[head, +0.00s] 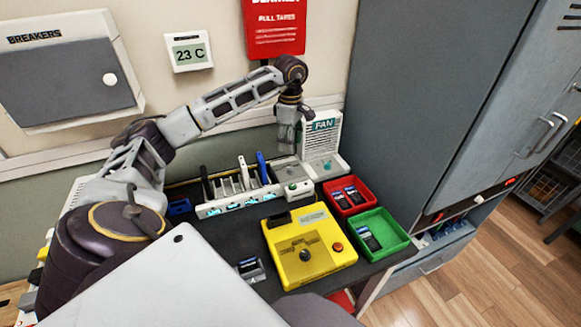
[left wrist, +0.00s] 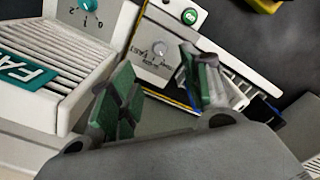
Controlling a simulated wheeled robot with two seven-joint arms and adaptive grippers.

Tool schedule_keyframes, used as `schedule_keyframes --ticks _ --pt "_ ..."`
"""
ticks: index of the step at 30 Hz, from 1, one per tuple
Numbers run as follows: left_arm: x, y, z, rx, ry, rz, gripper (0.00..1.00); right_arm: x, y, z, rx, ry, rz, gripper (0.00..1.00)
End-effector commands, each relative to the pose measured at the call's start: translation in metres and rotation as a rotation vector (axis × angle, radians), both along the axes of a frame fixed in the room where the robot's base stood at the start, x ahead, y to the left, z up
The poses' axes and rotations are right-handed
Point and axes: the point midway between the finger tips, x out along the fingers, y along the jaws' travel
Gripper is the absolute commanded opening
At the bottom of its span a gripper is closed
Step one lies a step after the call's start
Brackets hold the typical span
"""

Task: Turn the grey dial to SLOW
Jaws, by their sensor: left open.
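The grey dial (left wrist: 158,48) is a small round knob on a pale grey panel (left wrist: 148,70) in the left wrist view. The word FAST is printed beside it; I cannot read a SLOW mark or tell exactly where the dial points. In the head view the grey unit (head: 288,174) stands at the back of the table, its dial too small to make out. My left gripper (head: 287,146) hangs just above this unit, pointing down. Its green-padded fingers (left wrist: 160,84) are open and empty, apart from the dial. My right gripper is not in view.
The fan (head: 323,143) stands right beside the grey unit, with its own numbered teal dial (left wrist: 88,4). A rack (head: 238,200) with upright tools is on the left. A yellow box (head: 304,270), red bin (head: 368,204) and green bin (head: 398,240) stand in front.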

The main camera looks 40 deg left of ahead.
Motion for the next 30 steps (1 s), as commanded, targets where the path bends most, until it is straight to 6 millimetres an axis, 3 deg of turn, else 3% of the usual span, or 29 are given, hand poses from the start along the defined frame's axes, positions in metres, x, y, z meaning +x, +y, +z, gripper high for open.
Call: schedule_keyframes --ticks 18,30 --pt "-0.001 0.0 -0.083 0.0 0.002 0.001 0.47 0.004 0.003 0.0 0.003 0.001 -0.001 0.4" --pt "0.0 0.0 -0.109 0.001 0.0 0.0 0.47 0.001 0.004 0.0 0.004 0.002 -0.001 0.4"
